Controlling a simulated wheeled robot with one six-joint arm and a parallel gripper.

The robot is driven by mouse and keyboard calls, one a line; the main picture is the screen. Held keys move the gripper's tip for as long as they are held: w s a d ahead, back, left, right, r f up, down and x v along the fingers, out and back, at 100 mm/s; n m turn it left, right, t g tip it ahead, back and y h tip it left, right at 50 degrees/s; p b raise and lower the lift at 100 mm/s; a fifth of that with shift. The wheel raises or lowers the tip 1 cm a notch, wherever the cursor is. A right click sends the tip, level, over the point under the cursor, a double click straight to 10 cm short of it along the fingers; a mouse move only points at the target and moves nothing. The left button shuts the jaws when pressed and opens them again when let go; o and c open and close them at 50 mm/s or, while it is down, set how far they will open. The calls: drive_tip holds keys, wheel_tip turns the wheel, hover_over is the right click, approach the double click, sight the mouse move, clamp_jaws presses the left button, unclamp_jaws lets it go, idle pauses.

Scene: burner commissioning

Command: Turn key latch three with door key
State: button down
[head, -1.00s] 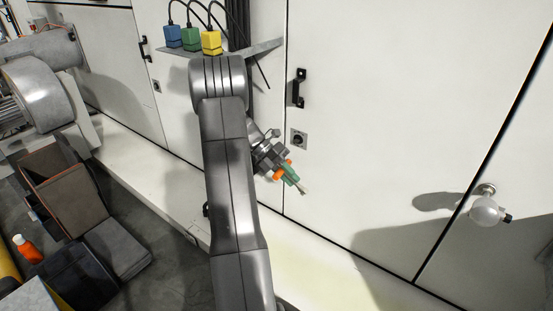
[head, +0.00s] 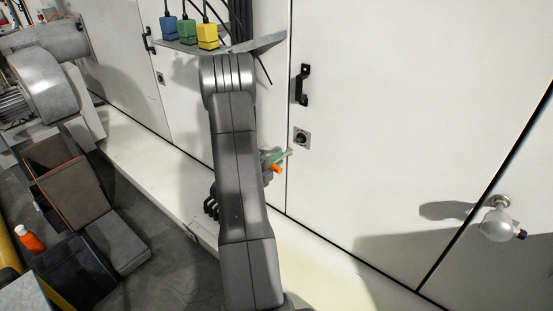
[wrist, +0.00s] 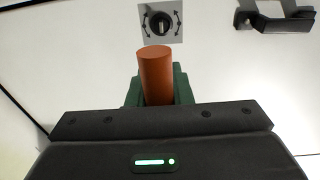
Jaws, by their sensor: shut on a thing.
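My gripper (head: 268,166) is mostly hidden behind my arm in the head view. The tip points right, towards the white door, just below a key latch (head: 302,138). The key looks apart from the latch. I cannot read a latch number.
A black door handle (head: 302,85) is above the latch; it shows in the wrist view (wrist: 278,20) at the upper right. Another latch (head: 160,78) is on the left door. Blue, green and yellow blocks (head: 207,37) sit on a shelf. A round knob (head: 498,224) protrudes at right.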

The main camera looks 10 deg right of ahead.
sight(288, 149)
drive_tip(key=shift+n+t, duration=0.4)
drive_tip(key=shift+t, duration=0.3)
drive_tip(key=shift+w+a+f+x, duration=0.1)
drive_tip(key=shift+x, duration=0.85)
drive_tip(key=shift+w+a+f+x, duration=0.1)
drive_tip(key=shift+w+a+x, duration=0.05)
drive_tip(key=shift+x, duration=0.75)
drive_tip(key=shift+w+a+f+x, duration=0.1)
drive_tip(key=shift+x, duration=0.85)
drive_tip(key=shift+x, duration=1.15)
drive_tip(key=shift+f+b, duration=0.1)
drive_tip(key=shift+b, duration=0.2)
